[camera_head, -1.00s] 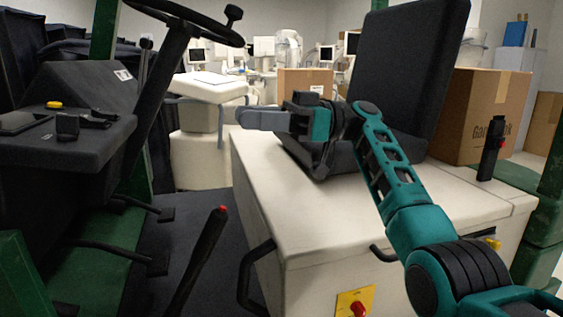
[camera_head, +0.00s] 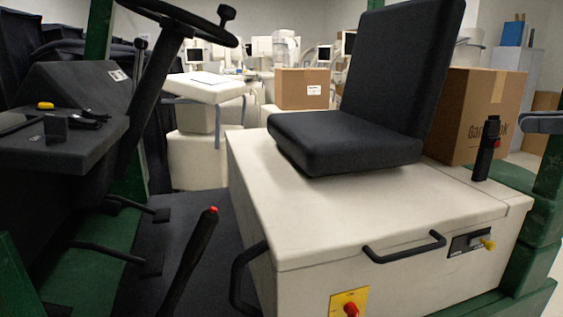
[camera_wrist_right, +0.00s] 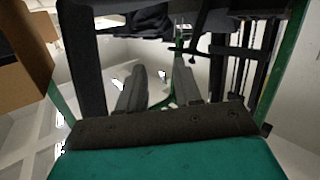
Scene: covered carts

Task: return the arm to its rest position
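My right gripper (camera_head: 538,122) shows only as grey fingers at the right edge of the head view, beside the cardboard box and in front of the green post. The rest of the right arm is outside that view. In the right wrist view the gripper (camera_wrist_right: 158,82) has its two grey fingers apart with a clear gap and nothing held between them. My left gripper and left arm are not in view.
A black seat (camera_head: 345,140) stands on a white cart body (camera_head: 330,220) with a black handle. A cardboard box (camera_head: 488,115) and a black lever (camera_head: 487,150) are at right. A steering wheel (camera_head: 190,18) and dark console (camera_head: 75,140) stand left. Green posts (camera_head: 548,190) edge the cart.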

